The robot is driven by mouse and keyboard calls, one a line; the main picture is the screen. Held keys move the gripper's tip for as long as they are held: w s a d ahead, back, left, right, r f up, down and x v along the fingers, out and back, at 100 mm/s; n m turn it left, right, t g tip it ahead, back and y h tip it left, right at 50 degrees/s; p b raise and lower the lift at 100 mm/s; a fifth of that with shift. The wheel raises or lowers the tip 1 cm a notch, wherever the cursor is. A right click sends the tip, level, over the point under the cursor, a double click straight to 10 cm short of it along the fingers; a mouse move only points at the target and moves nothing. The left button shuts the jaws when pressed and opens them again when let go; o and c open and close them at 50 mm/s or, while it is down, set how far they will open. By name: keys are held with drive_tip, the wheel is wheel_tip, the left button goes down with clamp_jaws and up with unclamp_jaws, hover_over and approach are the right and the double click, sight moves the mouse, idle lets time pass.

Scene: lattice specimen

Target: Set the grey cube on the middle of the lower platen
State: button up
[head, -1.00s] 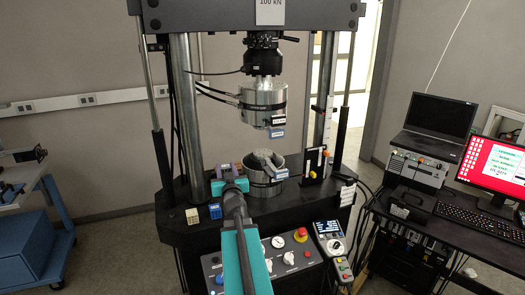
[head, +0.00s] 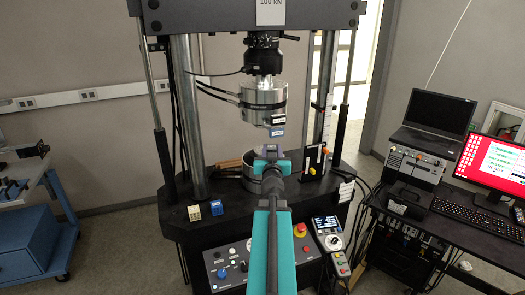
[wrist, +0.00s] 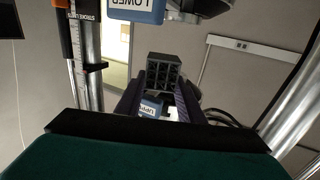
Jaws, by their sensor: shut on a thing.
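My gripper (head: 271,153) shows in the head view in front of the lower platen and below the upper cylinder (head: 263,97). The grey cube (wrist: 163,74), with a lattice of dark holes, sits between my two purple fingers in the wrist view; my gripper is shut on it. The cube is hard to make out in the head view. The lower platen (head: 250,185) is a round metal cylinder, partly hidden behind my gripper and arm. A blue block marked LOWER (wrist: 136,10) shows upside down at the top of the wrist view. I cannot tell whether the cube touches the platen.
A beige block (head: 194,213) and a blue block (head: 216,208) stand at the left on the black machine bed. A wooden-handled item (head: 228,163) lies left of the platen. Steel columns (head: 188,110) flank the work space. A control box (head: 328,226) is at the front right.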

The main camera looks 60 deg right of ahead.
drive_tip(key=shift+w+d+f+b, duration=0.25)
drive_tip(key=shift+w+d+b, duration=0.5)
drive_tip(key=shift+w+d, duration=1.05)
drive_tip(key=shift+w+d+f+b, duration=0.2)
drive_tip(key=shift+w+d+b, duration=0.55)
drive_tip(key=shift+w+d, duration=1)
drive_tip(key=shift+w+d+f+b, duration=0.25)
drive_tip(key=shift+w+d+b, duration=0.5)
drive_tip(key=shift+w+d, duration=1.05)
drive_tip(key=shift+w+d+f, duration=0.1)
drive_tip(key=shift+w+d, duration=0.3)
drive_tip(key=shift+s+a+f+b, duration=0.1)
drive_tip(key=shift+f+b, duration=1.4)
drive_tip(key=shift+f, duration=0.25)
drive_tip(key=shift+f, duration=0.15)
drive_tip(key=o, duration=1)
drive_tip(key=shift+o, duration=0.2)
drive_tip(key=shift+r, duration=0.2)
